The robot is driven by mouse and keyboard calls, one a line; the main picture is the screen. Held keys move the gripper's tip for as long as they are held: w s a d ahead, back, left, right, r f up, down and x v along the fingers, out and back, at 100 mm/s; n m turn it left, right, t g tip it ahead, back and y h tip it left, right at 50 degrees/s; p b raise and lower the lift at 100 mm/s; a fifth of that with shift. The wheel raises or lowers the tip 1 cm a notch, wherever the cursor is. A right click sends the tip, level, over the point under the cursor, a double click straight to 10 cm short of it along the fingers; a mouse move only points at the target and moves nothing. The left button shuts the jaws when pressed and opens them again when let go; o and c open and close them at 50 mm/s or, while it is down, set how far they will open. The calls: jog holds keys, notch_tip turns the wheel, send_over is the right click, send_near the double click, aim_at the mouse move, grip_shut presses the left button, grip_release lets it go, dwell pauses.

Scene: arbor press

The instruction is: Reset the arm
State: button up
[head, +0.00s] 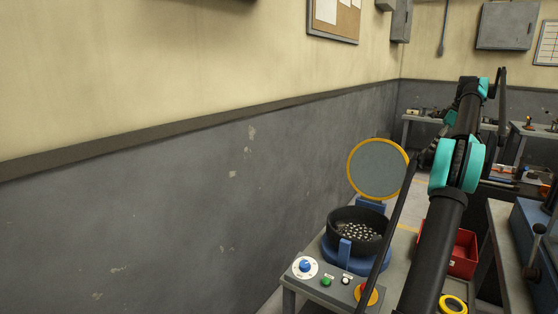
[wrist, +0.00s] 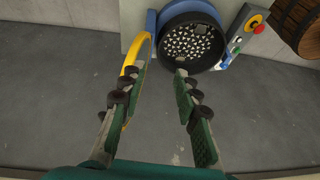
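My arm rises through the right of the head view. Its gripper cannot be made out clearly there. In the wrist view my gripper (wrist: 162,75) is open, with its two fingers apart and bare floor showing between them. A yellow-rimmed round disc (head: 378,168) stands upright behind a black bowl (head: 341,229) of small light pieces. In the wrist view the disc's yellow edge (wrist: 129,70) runs along the left finger; I cannot tell whether they touch. The bowl also shows just beyond the fingertips (wrist: 170,62). A blue machine with a dark lever (head: 530,222) stands at the right edge.
A control panel beside the bowl has a blue knob (head: 305,265), a green button (head: 326,282) and a red-and-yellow stop button (head: 367,294). A red bin (head: 463,253) is behind my arm. A wooden barrel (wrist: 298,25) stands at the wrist view's upper right. Open floor (wrist: 50,100) lies left.

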jog(key=s+a+f+m+h, duration=0.1)
jog(key=s+a+f+m, duration=0.15)
jog(key=a, duration=0.55)
jog(key=s+a+f+m+h, duration=0.1)
jog(key=s+a+f, duration=0.25)
jog(key=a, duration=0.55)
jog(key=s+a+f+m+h, duration=0.15)
jog(key=a+f, duration=0.25)
jog(key=a, duration=0.4)
jog(key=s+a+f+m, duration=0.2)
jog(key=s+a+f, duration=0.3)
jog(key=s, duration=0.5)
jog(key=s+a+f+m+t, duration=0.1)
jog(key=s+a+f+m, duration=0.1)
jog(key=s+a+f, duration=0.3)
jog(key=s+a+f+m+t, duration=0.1)
jog(key=s+a+f, duration=0.4)
jog(key=s+f, duration=0.6)
jog(key=s, duration=0.6)
jog(key=shift+a+f+m+h, duration=0.2)
jog(key=shift+a+m+h, duration=0.1)
jog(key=shift+m+h, duration=0.1)
jog(key=shift+s, duration=0.2)
